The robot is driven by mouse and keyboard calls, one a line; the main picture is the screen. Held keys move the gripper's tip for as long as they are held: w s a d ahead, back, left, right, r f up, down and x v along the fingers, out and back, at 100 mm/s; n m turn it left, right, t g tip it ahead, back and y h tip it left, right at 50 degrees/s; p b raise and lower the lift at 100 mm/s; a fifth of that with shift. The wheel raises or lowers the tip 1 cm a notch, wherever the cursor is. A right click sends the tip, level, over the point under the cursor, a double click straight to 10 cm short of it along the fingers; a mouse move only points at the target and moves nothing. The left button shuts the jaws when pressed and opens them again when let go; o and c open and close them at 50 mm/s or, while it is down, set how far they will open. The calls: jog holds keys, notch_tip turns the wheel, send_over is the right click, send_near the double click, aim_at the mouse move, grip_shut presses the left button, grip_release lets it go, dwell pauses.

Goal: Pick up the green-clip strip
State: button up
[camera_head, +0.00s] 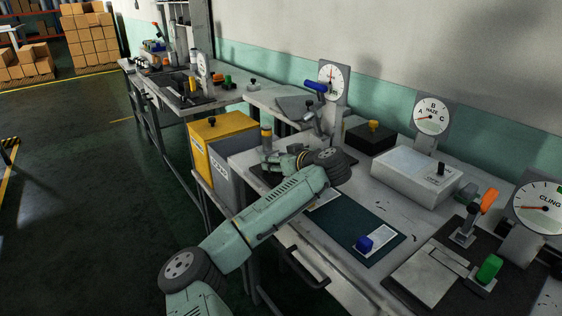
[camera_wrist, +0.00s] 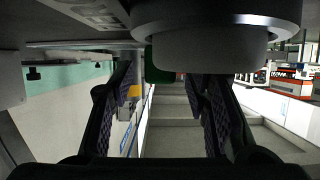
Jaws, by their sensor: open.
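My gripper shows in the wrist view (camera_wrist: 168,115), with its two dark padded fingers apart. A dark green piece (camera_wrist: 150,77) shows near the top between them, partly hidden by a grey round part; I cannot tell whether it is the green clip. In the head view my arm hides the fingertips and anything between them. On the dark green mat (camera_head: 345,226) lies a pale strip with a blue clip (camera_head: 365,244). Another pale strip (camera_head: 326,197) is partly hidden by my arm. No green clip is clearly seen on either strip.
A yellow bin (camera_head: 226,132) and a grey bin (camera_head: 226,172) stand left of my arm. A white box (camera_head: 415,176), a black box with a yellow knob (camera_head: 371,138) and dial gauges stand along the wall. An orange lever (camera_head: 489,200) and a green knob (camera_head: 489,268) stand at right.

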jog(key=shift+c, duration=0.3)
grip_shut()
dwell(0.4)
